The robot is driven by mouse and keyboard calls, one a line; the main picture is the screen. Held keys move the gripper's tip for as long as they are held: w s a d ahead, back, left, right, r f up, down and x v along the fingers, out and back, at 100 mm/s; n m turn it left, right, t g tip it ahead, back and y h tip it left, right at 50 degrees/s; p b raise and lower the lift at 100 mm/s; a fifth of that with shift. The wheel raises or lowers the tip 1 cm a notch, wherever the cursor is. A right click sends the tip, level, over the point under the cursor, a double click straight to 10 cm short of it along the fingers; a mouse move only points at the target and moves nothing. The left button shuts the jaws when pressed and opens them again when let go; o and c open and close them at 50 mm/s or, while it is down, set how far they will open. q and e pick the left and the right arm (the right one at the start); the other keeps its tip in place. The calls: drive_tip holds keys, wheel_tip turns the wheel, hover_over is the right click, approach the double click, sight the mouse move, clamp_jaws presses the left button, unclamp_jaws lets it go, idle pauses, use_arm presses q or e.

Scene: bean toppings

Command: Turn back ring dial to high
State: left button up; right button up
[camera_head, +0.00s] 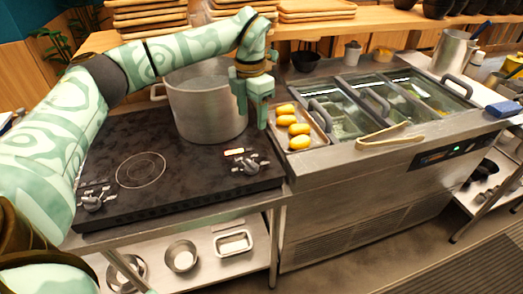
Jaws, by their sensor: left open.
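A dark cooktop (185,190) carries a visible ring (141,170) at its front left and a large steel pot (207,112) at the back. The pot hides the back ring. One dial (251,167) sits at the cooktop's right side, beside a small panel with a red-orange mark (234,152). Another dial (93,203) sits at the front left corner. I cannot tell from labels which dial is for the back ring. My left gripper (252,117) is open and empty, pointing down by the pot's right side, above and behind the right dial. My right gripper is not in view.
A tray of several yellow-orange items (294,127) lies right of the cooktop. Tongs (389,137) lie on the steel counter (335,157) before lidded bins (395,98). Wooden trays stand on the back shelf (150,14). The cooktop's front middle is clear.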

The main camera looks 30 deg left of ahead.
use_arm(q)
wheel_tip(320, 180, down, 3)
drive_tip(key=s+b, duration=0.1)
drive_tip(key=s, duration=0.2)
drive_tip(key=b, duration=0.2)
hover_over(251, 163)
drive_tip(key=f, duration=0.7)
drive_tip(key=shift+w+f, duration=0.35)
drive_tip(key=shift+f, duration=0.05)
drive_tip(key=f, duration=0.2)
drive_tip(key=shift+s+f, duration=0.3)
drive_tip(key=shift+s+f+b, duration=0.1)
drive_tip(key=shift+f+b, duration=0.2)
drive_tip(key=shift+w+f, duration=0.2)
drive_tip(key=shift+f, duration=0.25)
drive_tip(key=shift+s, duration=0.1)
drive_tip(key=c, duration=1)
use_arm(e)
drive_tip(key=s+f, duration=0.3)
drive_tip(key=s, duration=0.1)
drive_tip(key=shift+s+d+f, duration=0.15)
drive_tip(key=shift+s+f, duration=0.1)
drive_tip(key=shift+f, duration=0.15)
